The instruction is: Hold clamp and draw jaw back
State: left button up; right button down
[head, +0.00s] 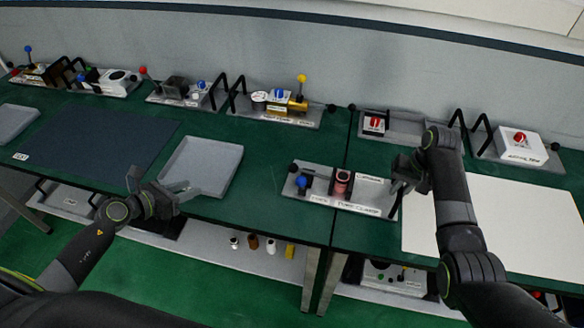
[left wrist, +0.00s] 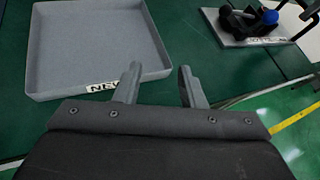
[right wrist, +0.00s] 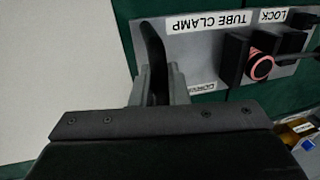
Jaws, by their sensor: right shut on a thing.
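The tube clamp (head: 330,202) is a grey plate with labels at the front edge of the green bench, right of centre. It carries a blue knob (head: 303,183) on a black block beside the LOCK label, and a pinkish-red round part (head: 342,183) between dark jaws. A black handle (right wrist: 154,50) stands at the plate's right end. My right gripper (head: 402,182) is shut on this handle; the right wrist view (right wrist: 158,88) shows both fingers around it. My left gripper (head: 187,192) is open and empty in front of the grey tray. The clamp also shows in the left wrist view (left wrist: 245,30).
The grey tray (head: 236,172) lies left of the clamp, and a white board (head: 500,222) lies right of it. Other fixtures with handles and knobs line the back, such as the yellow-knobbed one (head: 285,105). Small parts (head: 262,246) sit on a lower shelf.

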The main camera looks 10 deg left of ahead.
aim_at(292, 169)
pick_arm(q)
jog(key=w+d+n, duration=0.1)
jog(key=d, duration=0.2)
jog(key=w+d+f+n+h, duration=0.1)
jog(key=w+d+n, duration=0.1)
jog(key=d, duration=0.1)
jog(key=w+d+f+n+t, duration=0.1)
jog(key=w+d+n, duration=0.1)
jog(key=d, duration=0.2)
jog(key=shift+f+h, duration=0.2)
jog(key=shift+h, duration=0.1)
jog(key=w+d+n, duration=0.1)
jog(key=d, duration=0.1)
jog(key=w+d+n, duration=0.1)
jog(key=d, duration=0.2)
jog(key=w+d+n+h, duration=0.1)
jog(key=d, duration=0.2)
jog(key=shift+w+d+f+t, duration=0.1)
jog(key=shift+w+d+t, duration=0.05)
jog(key=shift+t, duration=0.15)
jog(key=x, duration=1.2)
grip_shut()
